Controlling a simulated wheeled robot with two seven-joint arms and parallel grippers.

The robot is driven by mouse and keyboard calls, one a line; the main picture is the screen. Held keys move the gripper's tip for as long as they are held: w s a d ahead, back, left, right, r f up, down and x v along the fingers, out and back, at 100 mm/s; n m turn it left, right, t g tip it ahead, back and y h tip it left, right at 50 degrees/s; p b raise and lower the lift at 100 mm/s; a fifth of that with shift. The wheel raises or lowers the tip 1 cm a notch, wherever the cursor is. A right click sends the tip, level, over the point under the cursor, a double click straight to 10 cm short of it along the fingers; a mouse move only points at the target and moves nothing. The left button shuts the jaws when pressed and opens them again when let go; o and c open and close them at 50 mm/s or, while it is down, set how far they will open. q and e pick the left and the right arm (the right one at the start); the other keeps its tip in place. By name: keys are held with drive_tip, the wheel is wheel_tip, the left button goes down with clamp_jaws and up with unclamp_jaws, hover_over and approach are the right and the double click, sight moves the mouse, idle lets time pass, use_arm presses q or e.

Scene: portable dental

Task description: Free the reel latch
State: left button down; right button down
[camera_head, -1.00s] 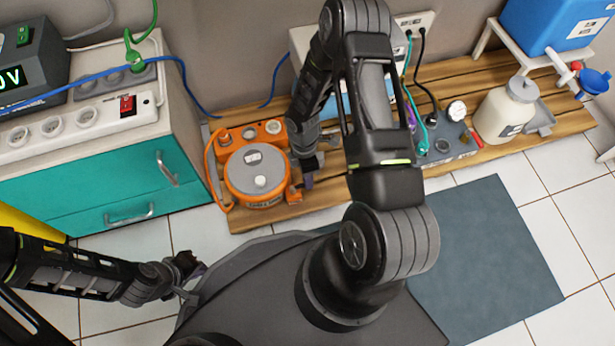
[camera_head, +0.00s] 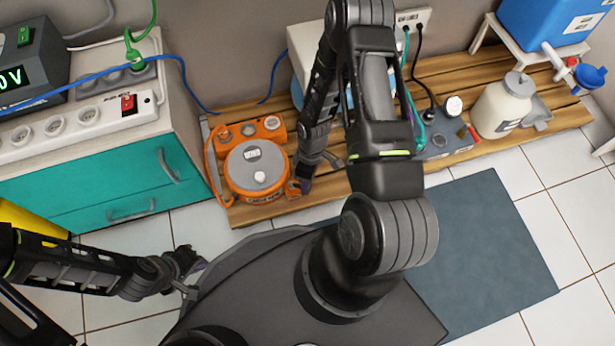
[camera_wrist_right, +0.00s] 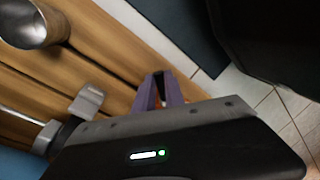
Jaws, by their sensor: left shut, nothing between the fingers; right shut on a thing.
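The orange reel (camera_head: 236,186) with a round grey top (camera_head: 262,160) sits on the wooden slatted platform, left of my right arm. A small orange piece, likely its latch (camera_head: 293,189), sticks out at its right edge. My right gripper (camera_head: 302,186) is at that piece and shut on it; the arm hides part of the contact. In the right wrist view, the purple-grey fingers (camera_wrist_right: 160,91) are close together with a bit of orange between them. My left gripper (camera_head: 194,266) is shut and empty, low on the left, away from the reel.
The teal cabinet (camera_head: 80,185) with power strips stands left of the reel. On the wooden platform (camera_head: 330,187) to the right are a cream bottle (camera_head: 503,108) and a grey device (camera_head: 447,140). A dark mat (camera_head: 490,240) lies on the tiled floor.

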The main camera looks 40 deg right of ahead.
drive_tip(key=shift+s+a+m+t+p, duration=0.25)
drive_tip(key=shift+a+m, duration=0.45)
drive_tip(key=shift+m, duration=1.05)
drive_tip(key=shift+s+a+m+t+p, duration=0.1)
drive_tip(key=shift+a+m+t+p, duration=0.45)
drive_tip(key=shift+m, duration=1.25)
drive_tip(key=shift+s+a+m+t+b, duration=0.15)
drive_tip(key=shift+a+m, duration=0.7)
drive_tip(key=shift+m, duration=0.9)
drive_tip(key=c, duration=1.4)
unclamp_jaws()
drive_tip(key=shift+c, duration=0.2)
drive_tip(key=shift+o, duration=0.2)
wheel_tip(320, 180, up, 8)
drive_tip(key=d+p, duration=0.1)
drive_tip(key=p, duration=0.2)
drive_tip(key=shift+s+d+f, duration=0.15)
drive_tip(key=shift+s+d, duration=0.05)
drive_tip(key=shift+s, duration=0.05)
